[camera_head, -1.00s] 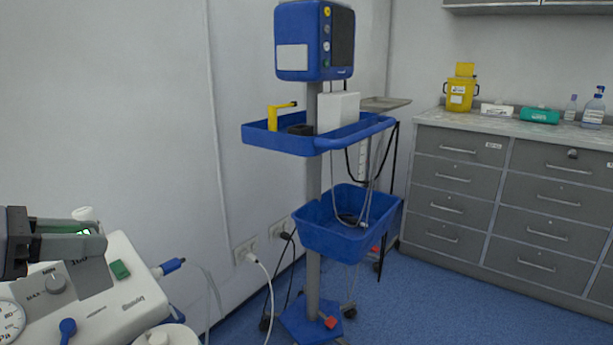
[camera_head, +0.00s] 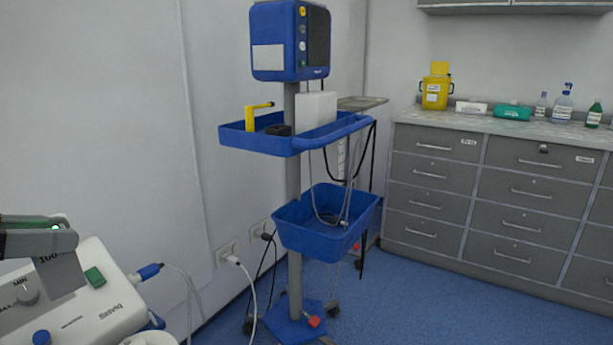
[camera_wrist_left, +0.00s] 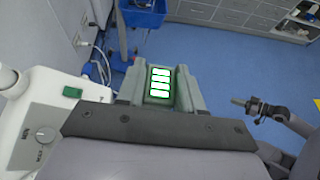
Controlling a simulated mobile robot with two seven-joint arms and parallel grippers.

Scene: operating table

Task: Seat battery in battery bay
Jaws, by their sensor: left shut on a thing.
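My left gripper (camera_head: 45,240) is at the left edge of the head view, above the white suction unit. It is shut on the battery (camera_wrist_left: 159,86), which shows in the left wrist view as a dark block with a green rim and white bars between the two grey fingers. In the head view only a thin green strip of the battery (camera_head: 42,225) shows; the fingers hide the rest. I cannot make out a battery bay in either view.
The white suction unit (camera_head: 105,300) stands below the gripper. A trolley pole carries a blue monitor (camera_head: 290,42), a blue tray (camera_head: 265,140) and a blue basket (camera_head: 325,218). Grey drawers (camera_head: 500,200) stand at the right. Blue floor (camera_head: 440,310) between them is clear.

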